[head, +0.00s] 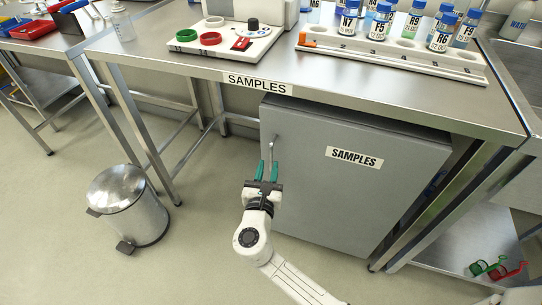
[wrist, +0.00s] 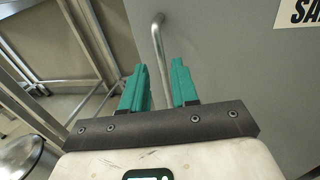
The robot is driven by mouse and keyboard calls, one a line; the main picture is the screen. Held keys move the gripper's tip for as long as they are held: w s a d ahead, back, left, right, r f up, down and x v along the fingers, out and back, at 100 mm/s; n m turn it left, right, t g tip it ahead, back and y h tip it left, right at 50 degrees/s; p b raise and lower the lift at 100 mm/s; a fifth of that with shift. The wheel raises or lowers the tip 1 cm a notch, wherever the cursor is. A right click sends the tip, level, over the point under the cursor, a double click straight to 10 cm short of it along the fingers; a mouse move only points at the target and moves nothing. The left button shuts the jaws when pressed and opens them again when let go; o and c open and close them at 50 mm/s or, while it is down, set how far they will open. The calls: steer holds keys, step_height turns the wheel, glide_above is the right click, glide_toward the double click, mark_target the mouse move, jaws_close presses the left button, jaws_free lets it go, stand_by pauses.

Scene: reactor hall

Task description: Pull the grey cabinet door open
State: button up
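The grey cabinet door (head: 335,205) carries a SAMPLES label and looks shut under the bench. Its upright metal bar handle (head: 275,148) is near the door's left edge. My gripper (head: 267,168) is at the handle's lower part, with its two green fingers apart. In the wrist view, the handle (wrist: 158,45) runs down into the gap between the fingertips (wrist: 160,80). I cannot tell whether a finger touches it or how deep it sits between them.
A steel pedal bin (head: 130,205) stands on the floor left of my arm. The bench (head: 180,75) above holds a vial rack (head: 400,55) and a white tray (head: 225,45). Bench legs flank the cabinet. The floor between bin and cabinet is clear.

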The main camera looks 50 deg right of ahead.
mark_target(271, 156)
steer(key=x, duration=0.5)
steer(key=shift+w+d+b, duration=0.15)
steer(key=shift+d+b, duration=0.2)
jaws_close()
